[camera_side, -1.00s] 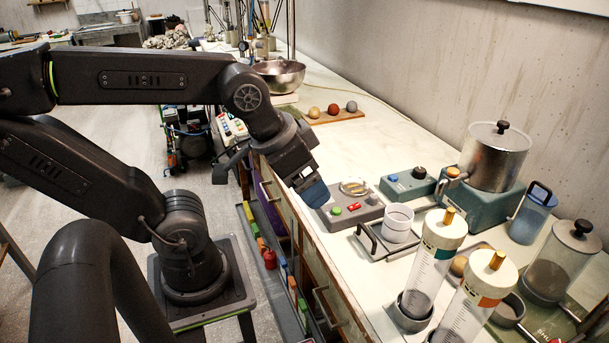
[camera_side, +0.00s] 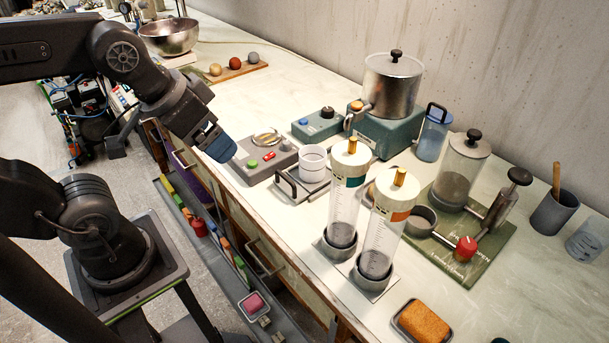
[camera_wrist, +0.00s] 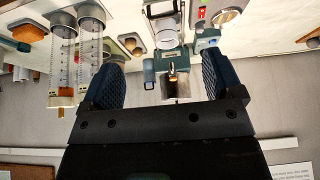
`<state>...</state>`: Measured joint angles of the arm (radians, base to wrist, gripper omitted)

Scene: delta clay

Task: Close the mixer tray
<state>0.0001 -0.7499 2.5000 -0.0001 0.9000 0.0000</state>
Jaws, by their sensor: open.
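The mixer tray (camera_side: 310,191) is a low frame with a dark bar handle (camera_side: 285,184) on the bench. It sticks out in front of the teal mixer base (camera_side: 383,133), which carries a metal pot (camera_side: 392,85). A white cup (camera_side: 313,162) stands in the tray. In the wrist view, the cup (camera_wrist: 165,32) shows at the top, beyond the fingers. My gripper (camera_side: 218,148) has blue pads. It is open and empty, above the bench's front edge, left of the tray and apart from its handle. Both fingers of my gripper (camera_wrist: 162,62) show in the wrist view.
A grey console (camera_side: 262,160) with green and red buttons lies between my gripper and the tray. Two clear cylinders (camera_side: 345,200) stand right of the tray. A teal box (camera_side: 318,124) sits behind. A sponge (camera_side: 424,320) lies at the front right.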

